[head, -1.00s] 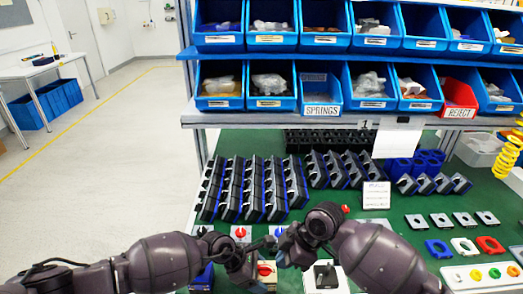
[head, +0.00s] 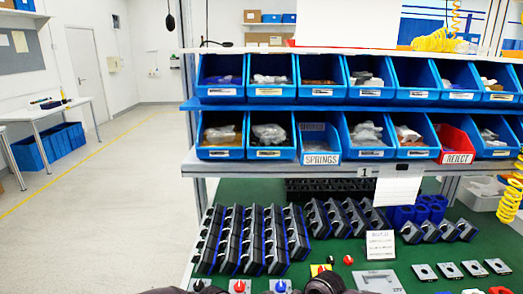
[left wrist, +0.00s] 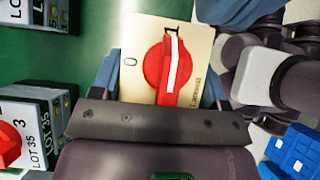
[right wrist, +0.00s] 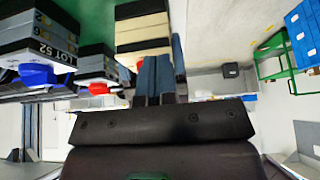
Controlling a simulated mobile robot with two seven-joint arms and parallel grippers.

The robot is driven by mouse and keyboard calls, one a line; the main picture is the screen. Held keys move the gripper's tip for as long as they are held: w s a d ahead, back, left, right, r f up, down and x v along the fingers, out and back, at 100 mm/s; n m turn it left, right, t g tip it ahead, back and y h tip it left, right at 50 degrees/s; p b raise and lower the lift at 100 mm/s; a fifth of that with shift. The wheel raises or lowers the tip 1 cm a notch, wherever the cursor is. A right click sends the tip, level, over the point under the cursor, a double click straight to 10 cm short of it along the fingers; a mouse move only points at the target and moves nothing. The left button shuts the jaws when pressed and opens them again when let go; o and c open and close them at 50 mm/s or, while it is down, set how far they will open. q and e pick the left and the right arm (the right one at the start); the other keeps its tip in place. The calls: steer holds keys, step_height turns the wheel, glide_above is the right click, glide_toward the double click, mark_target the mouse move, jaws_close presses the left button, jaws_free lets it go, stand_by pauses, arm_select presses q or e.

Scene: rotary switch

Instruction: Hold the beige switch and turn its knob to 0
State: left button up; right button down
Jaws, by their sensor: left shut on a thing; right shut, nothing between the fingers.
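The beige switch (left wrist: 138,50) is in the left wrist view, its face towards the camera, marked 0 and 1. Its red knob (left wrist: 155,75) has a white pointer bar lying towards the 1. My left gripper (left wrist: 160,85) is shut around the switch body, a blue finger on each side. My right gripper (right wrist: 159,75) is shut and empty. Its blue-grey fingers (left wrist: 225,12) also show near the switch's upper right in the left wrist view. A beige-and-black body (right wrist: 140,38) is beyond them in the right wrist view.
Grey switches with red and blue knobs (head: 239,286) stand along the bench's front. A LOT 35 switch (left wrist: 30,120) is left of my left gripper. Racks of dark blocks (head: 245,240) and blue bins (head: 320,140) lie behind. Green bench surface (head: 340,249) shows between items.

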steer(key=shift+w+a, duration=0.25)
steer(key=shift+a, duration=0.3)
stand_by(0.9)
steer(key=shift+w+d, duration=0.2)
steer(key=shift+w, duration=0.3)
stand_by(0.4)
steer(key=shift+w+r, duration=0.1)
steer(key=shift+w, duration=0.85)
steer(key=shift+w+d, duration=0.2)
steer(key=shift+d, duration=0.2)
steer(key=r, duration=0.6)
steer(key=shift+s+a, duration=0.2)
steer(key=shift+s, duration=0.2)
